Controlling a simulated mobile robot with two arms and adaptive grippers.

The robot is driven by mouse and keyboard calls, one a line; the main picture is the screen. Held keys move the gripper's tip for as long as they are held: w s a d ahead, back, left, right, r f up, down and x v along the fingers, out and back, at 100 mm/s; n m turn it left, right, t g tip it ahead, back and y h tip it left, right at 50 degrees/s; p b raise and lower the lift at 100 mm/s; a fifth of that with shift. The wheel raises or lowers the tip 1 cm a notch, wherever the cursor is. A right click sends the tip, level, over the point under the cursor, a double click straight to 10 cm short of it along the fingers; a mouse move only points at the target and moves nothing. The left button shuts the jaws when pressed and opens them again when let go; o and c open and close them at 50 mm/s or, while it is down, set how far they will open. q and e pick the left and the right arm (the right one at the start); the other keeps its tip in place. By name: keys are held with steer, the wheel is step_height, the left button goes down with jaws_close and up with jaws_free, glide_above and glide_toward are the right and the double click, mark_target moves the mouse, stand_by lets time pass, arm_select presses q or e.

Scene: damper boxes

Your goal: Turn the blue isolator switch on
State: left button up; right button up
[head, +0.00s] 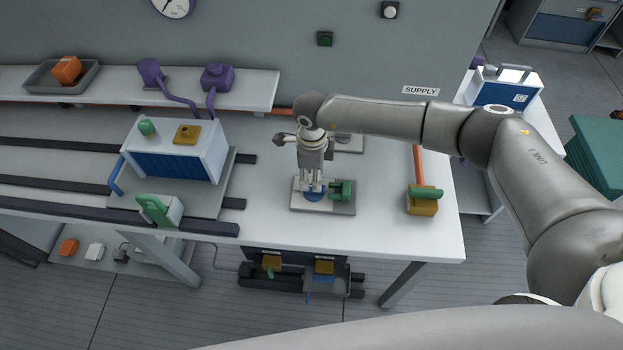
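A blue round part (314,196), which looks like the blue isolator switch, sits on a pale grey plate (340,208) on the white worktop. A green valve-like part (342,190) is on the same plate, just to its right. My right gripper (313,186) points down directly over the blue part, its fingertips at or just above it. The fingers hide most of the blue part, including any handle and its setting. I cannot tell whether the fingers are closed on it. My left gripper is not in view.
A blue-fronted box (176,165) stands on the left of the worktop. A yellow block with a green handle (422,202) is at the right, by an orange pipe (418,163). A shelf (243,90) runs behind. The worktop's front right is clear.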

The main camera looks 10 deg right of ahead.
mark_target(311, 186)
steer(key=shift+f, duration=1.95)
steer(key=shift+c, duration=0.5)
jaws_close()
